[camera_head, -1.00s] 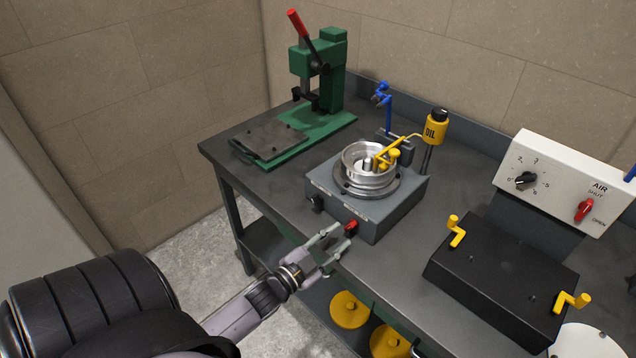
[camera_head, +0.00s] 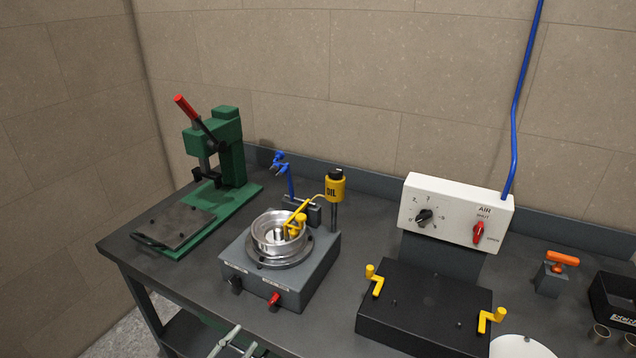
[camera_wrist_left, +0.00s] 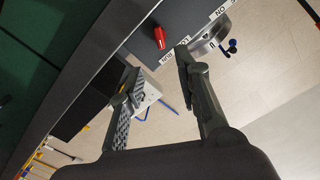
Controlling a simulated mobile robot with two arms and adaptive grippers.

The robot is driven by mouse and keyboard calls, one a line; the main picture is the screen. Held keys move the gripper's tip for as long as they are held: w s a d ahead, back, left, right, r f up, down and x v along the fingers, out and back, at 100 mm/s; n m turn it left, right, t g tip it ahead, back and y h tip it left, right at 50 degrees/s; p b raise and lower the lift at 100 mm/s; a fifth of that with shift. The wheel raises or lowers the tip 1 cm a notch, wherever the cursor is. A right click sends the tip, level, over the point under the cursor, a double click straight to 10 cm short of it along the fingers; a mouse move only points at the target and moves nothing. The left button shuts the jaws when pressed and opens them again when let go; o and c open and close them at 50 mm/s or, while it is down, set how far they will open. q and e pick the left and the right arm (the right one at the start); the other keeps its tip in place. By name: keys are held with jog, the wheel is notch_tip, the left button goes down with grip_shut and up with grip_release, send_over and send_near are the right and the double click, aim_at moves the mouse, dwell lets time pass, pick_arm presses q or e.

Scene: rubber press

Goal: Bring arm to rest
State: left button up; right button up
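My left gripper (camera_head: 236,345) shows at the bottom edge of the head view, just in front of the bench's front edge. Its fingers are spread and nothing is between them. In the left wrist view the two fingers of the left gripper (camera_wrist_left: 158,90) are apart and empty. A grey box with a metal bowl (camera_head: 281,236) stands on the bench behind it, with a red switch (camera_head: 274,300) on its front. The red switch also shows in the left wrist view (camera_wrist_left: 159,38), beyond the fingers and apart from them. My right gripper is not in view.
The dark bench (camera_head: 330,322) carries a green press (camera_head: 222,150), a yellow oil cup (camera_head: 335,187), a black box with yellow handles (camera_head: 425,305), a white air panel (camera_head: 455,213), and an orange-handled block (camera_head: 552,280). Floor (camera_head: 115,338) shows at the lower left.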

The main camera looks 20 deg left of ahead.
pick_arm(q)
jog(key=s+d+f+n+g+y, duration=0.15)
jog(key=s+f+g, duration=0.25)
jog(key=f, duration=1)
jog(key=s+d+f+n+g, duration=0.1)
jog(key=s+f+n+g, duration=0.2)
jog(key=f, duration=1)
jog(key=s+d+f+g, duration=0.2)
jog(key=s+f+g, duration=0.1)
jog(key=s+f, duration=0.3)
jog(key=s+d+f+g+b, duration=0.1)
jog(key=s+d+f+g, duration=0.1)
jog(key=s+f, duration=0.5)
jog(key=s+d+f+g, duration=0.2)
jog(key=s+f+g, duration=0.3)
jog(key=s, duration=0.7)
jog(key=shift+s+d+f+b, duration=0.15)
jog(key=shift+d+f+b, duration=0.25)
jog(key=shift+f, duration=0.35)
